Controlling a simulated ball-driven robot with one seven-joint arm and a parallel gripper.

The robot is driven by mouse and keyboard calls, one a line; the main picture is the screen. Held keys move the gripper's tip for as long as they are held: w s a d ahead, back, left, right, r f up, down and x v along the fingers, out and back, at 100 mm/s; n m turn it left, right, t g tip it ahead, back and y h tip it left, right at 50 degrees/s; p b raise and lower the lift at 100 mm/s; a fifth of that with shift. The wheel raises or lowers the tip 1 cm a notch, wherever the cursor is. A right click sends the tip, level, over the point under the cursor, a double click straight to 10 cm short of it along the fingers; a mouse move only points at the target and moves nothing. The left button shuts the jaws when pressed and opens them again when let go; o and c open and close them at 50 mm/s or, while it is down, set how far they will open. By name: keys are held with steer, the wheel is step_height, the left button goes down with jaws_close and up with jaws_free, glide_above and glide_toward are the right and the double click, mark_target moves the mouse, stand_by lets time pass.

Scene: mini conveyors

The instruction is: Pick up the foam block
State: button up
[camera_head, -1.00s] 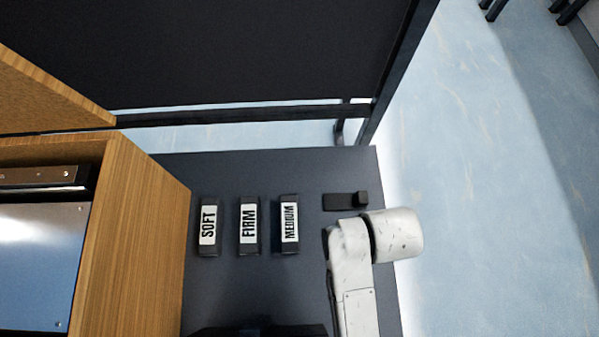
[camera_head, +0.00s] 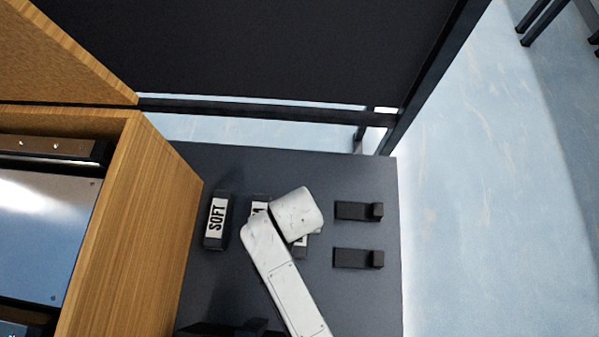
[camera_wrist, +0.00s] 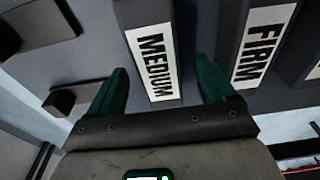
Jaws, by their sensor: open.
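Three dark blocks with white labels stand in a row on the dark table. The SOFT block (camera_head: 217,221) is at the left in the head view. The FIRM block (camera_head: 259,207) and the MEDIUM block (camera_head: 301,247) are partly hidden by my arm. The pictures do not show which of them is the foam block. In the wrist view, my gripper (camera_wrist: 163,78) is open, with green fingers on either side of the MEDIUM block (camera_wrist: 148,50). The FIRM block (camera_wrist: 262,42) is just right of the right finger. I cannot tell the height of the fingers above the table.
Two black L-shaped pieces (camera_head: 352,211) (camera_head: 352,258) lie right of the blocks. A wooden cabinet (camera_head: 135,230) stands at the left. A dark panel (camera_head: 250,50) rises behind the table (camera_head: 300,160). The table's right edge is near the L-shaped pieces.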

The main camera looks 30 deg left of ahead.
step_height(320, 180, down, 4)
steer(key=shift+w+f, duration=0.1)
steer(key=shift+w, duration=0.05)
steer(key=shift+c, duration=0.2)
steer(key=c, duration=1)
